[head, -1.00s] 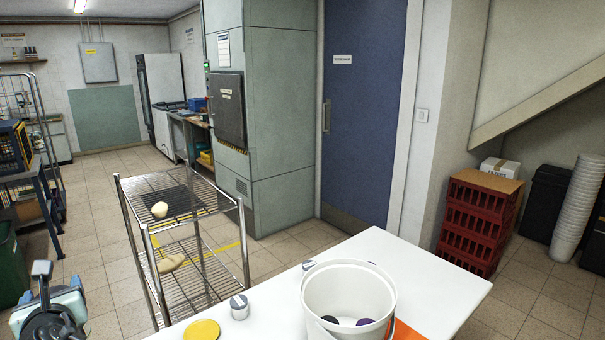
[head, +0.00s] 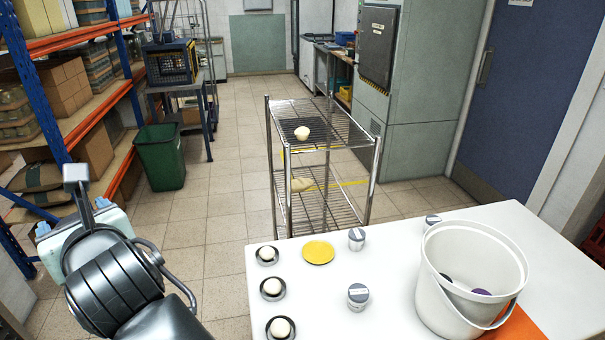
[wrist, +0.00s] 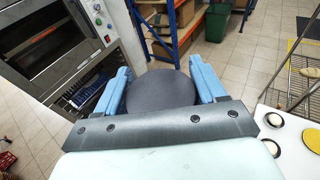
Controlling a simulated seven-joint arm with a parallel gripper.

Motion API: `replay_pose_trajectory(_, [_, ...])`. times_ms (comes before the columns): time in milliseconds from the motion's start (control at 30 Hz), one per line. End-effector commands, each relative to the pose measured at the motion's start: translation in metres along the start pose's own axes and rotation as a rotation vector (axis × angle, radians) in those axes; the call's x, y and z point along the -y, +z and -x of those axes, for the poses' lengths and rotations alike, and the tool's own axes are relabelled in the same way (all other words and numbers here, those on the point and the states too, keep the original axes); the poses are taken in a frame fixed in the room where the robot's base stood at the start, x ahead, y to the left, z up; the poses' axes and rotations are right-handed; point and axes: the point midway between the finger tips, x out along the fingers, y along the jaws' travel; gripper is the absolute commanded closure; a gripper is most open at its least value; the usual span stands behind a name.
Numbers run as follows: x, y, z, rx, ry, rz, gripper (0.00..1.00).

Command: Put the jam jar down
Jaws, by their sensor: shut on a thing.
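My gripper (wrist: 162,78) is shut on a round thing with a dark grey top (wrist: 160,93), seen from above in the wrist view between the two blue fingers. I take it for the jam jar; its sides and any label are hidden. In the head view my gripper (head: 100,222) is at the left, apart from the white table (head: 400,240). The held thing is hidden there. In the wrist view the gripper hangs over the floor side, with the table edge at the right.
On the table stand a white bucket (head: 445,295), small grey-lidded jars (head: 357,240), a yellow disc (head: 318,252) and small dark dishes with pale balls (head: 272,288). A wire rack (head: 322,165) stands behind. Orange shelving (head: 85,125) and a green bin (head: 160,157) are left.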

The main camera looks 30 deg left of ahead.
Motion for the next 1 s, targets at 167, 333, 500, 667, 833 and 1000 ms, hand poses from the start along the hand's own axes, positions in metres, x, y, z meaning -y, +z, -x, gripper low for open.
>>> replay_pose_trajectory(167, [0.003, 0.001, 0.000, 0.002, -0.004, -0.001, 0.90])
replay_pose_trajectory(333, [0.022, 0.001, -0.002, 0.003, -0.035, -0.007, 0.90])
replay_pose_trajectory(500, [0.064, -0.007, -0.006, 0.001, -0.098, -0.019, 0.90])
replay_pose_trajectory(667, [0.108, -0.022, -0.013, 0.001, -0.165, -0.033, 0.90])
replay_pose_trajectory(833, [0.155, -0.042, -0.018, 0.000, -0.237, -0.048, 0.90])
replay_pose_trajectory(1000, [0.203, -0.063, -0.021, 0.000, -0.307, -0.062, 0.90])
